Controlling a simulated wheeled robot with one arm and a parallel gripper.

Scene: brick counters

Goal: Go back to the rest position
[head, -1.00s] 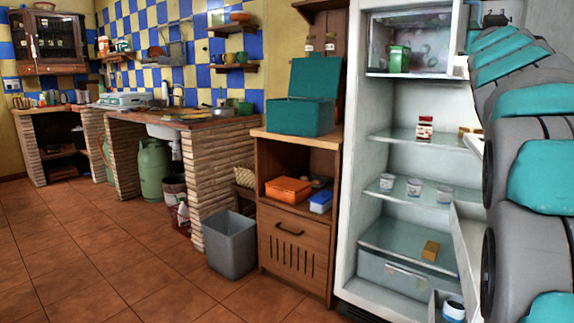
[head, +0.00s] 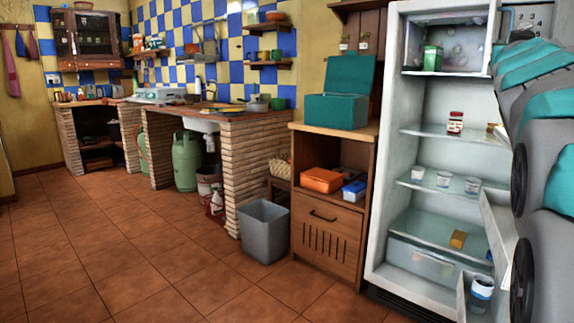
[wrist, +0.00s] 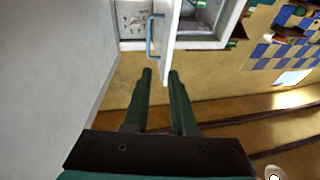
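My gripper (wrist: 160,73) shows in the wrist view with its two dark green fingers apart and nothing between them. A white door edge with a blue handle (wrist: 150,36) is just beyond the fingertips, and I see no contact. In the head view my arm fills the right edge and the gripper is out of sight. The fridge (head: 395,180) stands open beside my arm.
The fridge holds a green box (head: 432,58), a red-labelled jar (head: 455,123) and several cups. A wooden cabinet (head: 327,232) with a teal box (head: 338,98) and a grey bin (head: 263,232) stand to its left. The tiled floor (head: 120,250) at left is clear.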

